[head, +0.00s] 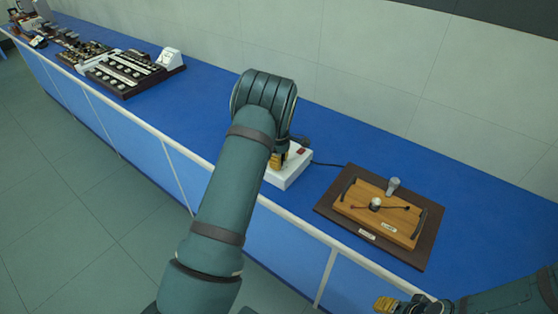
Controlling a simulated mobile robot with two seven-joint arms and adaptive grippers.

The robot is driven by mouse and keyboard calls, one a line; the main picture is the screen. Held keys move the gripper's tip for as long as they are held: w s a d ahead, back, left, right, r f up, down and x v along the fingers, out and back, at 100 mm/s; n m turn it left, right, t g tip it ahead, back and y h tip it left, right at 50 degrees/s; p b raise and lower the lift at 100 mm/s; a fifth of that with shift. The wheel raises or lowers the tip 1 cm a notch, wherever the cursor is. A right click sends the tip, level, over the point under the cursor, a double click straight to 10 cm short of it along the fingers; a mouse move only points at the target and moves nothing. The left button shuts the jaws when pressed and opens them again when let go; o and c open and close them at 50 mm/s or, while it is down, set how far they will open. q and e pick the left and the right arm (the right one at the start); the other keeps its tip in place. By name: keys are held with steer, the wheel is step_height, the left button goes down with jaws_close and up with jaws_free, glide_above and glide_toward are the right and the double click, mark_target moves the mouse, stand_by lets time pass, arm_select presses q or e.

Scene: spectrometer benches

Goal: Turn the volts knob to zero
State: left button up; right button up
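A white box (291,172) with a small red part (301,151) on top stands on the blue bench (215,125). My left arm reaches over it. My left gripper (278,160) shows only as yellow fingertip parts right at the box's top; the wrist hides most of it. I cannot tell whether the fingers touch a knob or how wide they are. No volts knob or label can be made out; the arm covers much of the box. My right gripper (386,303) is at the bottom edge, low in front of the bench, partly cut off; its opening is unclear.
A wooden board (400,226) on a dark base (426,247), with metal posts, lies right of the box. A dark cable (326,164) runs between them. Dark panels with several parts (130,73) stand far left. The bench between is clear.

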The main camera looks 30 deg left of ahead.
arm_select(q)
steer(key=o, duration=0.5)
steer(key=shift+d, duration=0.1)
step_height(320, 180, up, 12)
steer(key=shift+s, duration=0.1)
stand_by(0.7)
